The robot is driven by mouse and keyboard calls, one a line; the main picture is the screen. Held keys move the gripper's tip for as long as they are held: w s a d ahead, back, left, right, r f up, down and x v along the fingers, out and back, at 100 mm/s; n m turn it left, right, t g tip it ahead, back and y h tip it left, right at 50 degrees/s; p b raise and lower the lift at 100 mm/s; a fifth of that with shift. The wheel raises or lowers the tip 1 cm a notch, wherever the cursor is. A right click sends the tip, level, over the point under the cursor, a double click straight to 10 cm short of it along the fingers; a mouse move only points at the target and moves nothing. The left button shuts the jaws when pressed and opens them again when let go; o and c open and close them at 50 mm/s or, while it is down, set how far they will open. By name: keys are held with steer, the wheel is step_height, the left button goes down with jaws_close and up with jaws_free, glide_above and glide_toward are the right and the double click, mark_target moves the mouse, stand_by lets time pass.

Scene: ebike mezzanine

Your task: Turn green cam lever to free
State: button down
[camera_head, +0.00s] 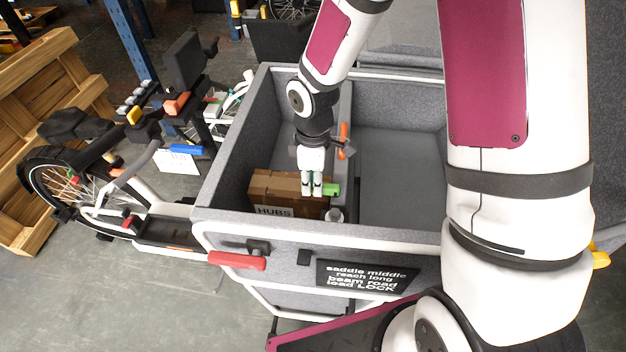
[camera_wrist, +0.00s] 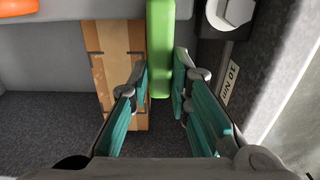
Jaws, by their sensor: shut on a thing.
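The green cam lever (camera_head: 331,189) shows beside my gripper inside the grey cargo box. In the wrist view the lever (camera_wrist: 160,45) runs down from the top edge, and its lower end lies between my fingers. My gripper (camera_head: 312,190) points down into the box and is shut on the lever, with one teal-padded finger on each side in the wrist view (camera_wrist: 160,82). The lever's pivot is out of the wrist picture, and my fingers cover part of the lever in the head view.
A brown "HUBS" carton (camera_head: 275,190) stands behind and left of my fingers. The grey box wall (camera_head: 250,130) surrounds this space. A red lever (camera_head: 237,261) is on the box's outer front, beside a black text plate (camera_head: 367,275). An orange lever (camera_head: 343,132) sits on the divider.

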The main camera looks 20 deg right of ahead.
steer(key=c, duration=1.5)
jaws_free()
step_height(320, 180, up, 12)
steer(key=shift+r, duration=0.1)
steer(key=s+d+r+m+t, duration=0.1)
steer(key=s+d+r+m, duration=0.1)
steer(key=s+r+m, duration=0.2)
steer(key=s+d+r+m+t, duration=0.2)
steer(key=s+r+m, duration=0.3)
steer(key=s+r, duration=0.2)
steer(key=s+d+r+m+t, duration=0.2)
steer(key=s+r+m, duration=0.2)
steer(key=s+r, duration=0.2)
steer(key=shift+s+r+m, duration=0.3)
steer(key=shift+s+r, duration=0.05)
steer(key=shift+s, duration=0.1)
